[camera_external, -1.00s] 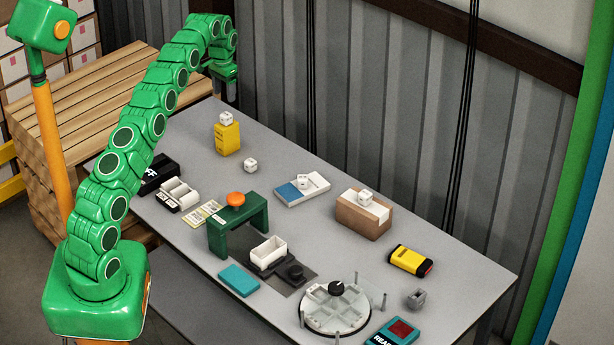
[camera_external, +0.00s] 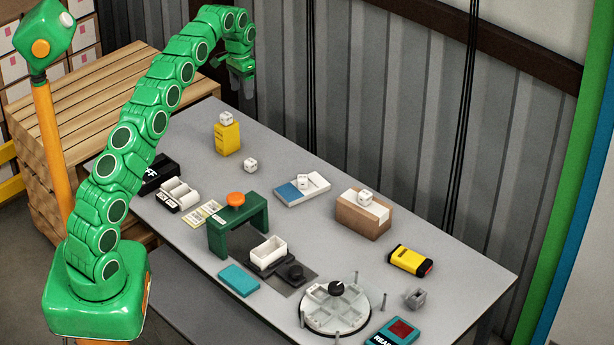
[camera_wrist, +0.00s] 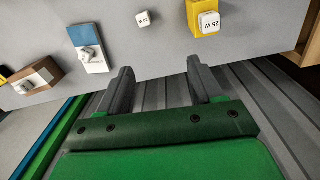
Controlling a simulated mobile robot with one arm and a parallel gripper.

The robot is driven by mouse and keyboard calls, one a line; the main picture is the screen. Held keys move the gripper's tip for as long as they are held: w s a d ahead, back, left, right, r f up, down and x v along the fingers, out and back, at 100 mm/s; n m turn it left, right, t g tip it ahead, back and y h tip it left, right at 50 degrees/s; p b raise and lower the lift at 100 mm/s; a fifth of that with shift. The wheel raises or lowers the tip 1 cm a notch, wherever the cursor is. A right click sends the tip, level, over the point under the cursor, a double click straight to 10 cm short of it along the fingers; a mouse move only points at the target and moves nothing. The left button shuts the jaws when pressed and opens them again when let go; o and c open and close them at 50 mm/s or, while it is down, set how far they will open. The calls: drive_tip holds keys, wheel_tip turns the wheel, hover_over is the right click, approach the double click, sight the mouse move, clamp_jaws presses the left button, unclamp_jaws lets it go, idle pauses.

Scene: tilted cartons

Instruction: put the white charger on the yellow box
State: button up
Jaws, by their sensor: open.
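The yellow box (camera_external: 228,140) stands upright at the far left of the table, with a white charger cube (camera_external: 226,118) on its top. In the wrist view the yellow box (camera_wrist: 191,20) is at the top right, and its charger (camera_wrist: 209,22) reads "25 W". Another white charger (camera_external: 250,165) lies on the bare table beside the box; the wrist view also shows it (camera_wrist: 143,19). Other similar white cubes sit on the blue-and-white box (camera_external: 290,193) and the brown carton (camera_external: 358,222). My gripper (camera_external: 243,92) is open and empty, above the table's far-left edge; its fingers (camera_wrist: 160,70) show apart.
A green bridge stand (camera_external: 255,216) with an orange knob (camera_external: 236,199) stands mid-table, near a white bin (camera_external: 268,252). A round turntable (camera_external: 335,310) and a yellow-black device (camera_external: 410,260) are to the right. A corrugated wall (camera_external: 400,100) rises behind the table.

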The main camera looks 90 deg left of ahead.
drive_tip(key=w+d+r+m, duration=0.1)
drive_tip(key=w+d+r, duration=0.3)
drive_tip(key=d, duration=0.5)
drive_tip(key=w+d+r+m, duration=0.1)
drive_tip(key=w+d+r, duration=0.1)
drive_tip(key=w+d, duration=0.5)
drive_tip(key=s+d+r+m, duration=0.1)
drive_tip(key=d+r, duration=0.1)
drive_tip(key=d, duration=1.1)
drive_tip(key=s+d+r+m, duration=0.1)
drive_tip(key=d+r, duration=0.1)
drive_tip(key=d, duration=1)
drive_tip(key=s+d+m+g, duration=0.1)
drive_tip(key=s+d, duration=0.5)
drive_tip(key=d, duration=0.3)
drive_tip(key=s+d+m, duration=0.1)
drive_tip(key=s+d, duration=0.5)
drive_tip(key=d, duration=0.3)
drive_tip(key=s+d+f+m, duration=0.1)
drive_tip(key=s+d+f, duration=0.2)
drive_tip(key=s, duration=0.5)
drive_tip(key=s+d+f+m, duration=0.1)
drive_tip(key=s+d+f, duration=0.2)
drive_tip(key=s+d, duration=0.3)
drive_tip(key=s, duration=0.3)
drive_tip(key=shift+d+g, duration=0.2)
drive_tip(key=shift+g, duration=0.2)
